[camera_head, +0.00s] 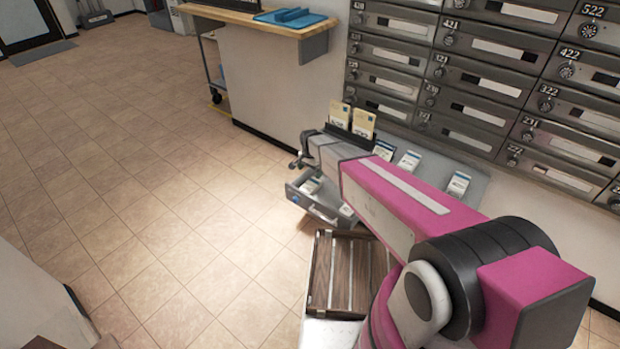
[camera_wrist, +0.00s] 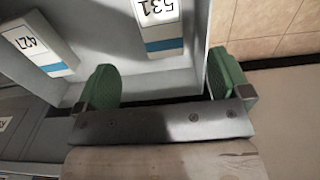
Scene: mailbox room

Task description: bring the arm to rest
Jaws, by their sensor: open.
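My gripper shows in the wrist view (camera_wrist: 165,84) with its two green finger pads spread wide apart. No object is clasped between them; a grey edge and a dark gap lie behind. In the head view my pink and grey arm reaches from the lower right toward the middle, and my gripper (camera_head: 302,150) is small at its far end, above a grey open tray (camera_head: 322,207). In the wrist view a white card marked 531 (camera_wrist: 158,22) is just beyond the fingers, and a card marked 421 (camera_wrist: 38,45) is to the left.
A wall of numbered grey mailboxes (camera_head: 480,52) fills the right. A slatted wooden crate (camera_head: 343,285) sits below my arm. Several cards stand on the grey shelf (camera_head: 478,172). A counter (camera_head: 250,22) bears a blue tray (camera_head: 290,17). The tiled floor (camera_head: 150,190) at left is clear.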

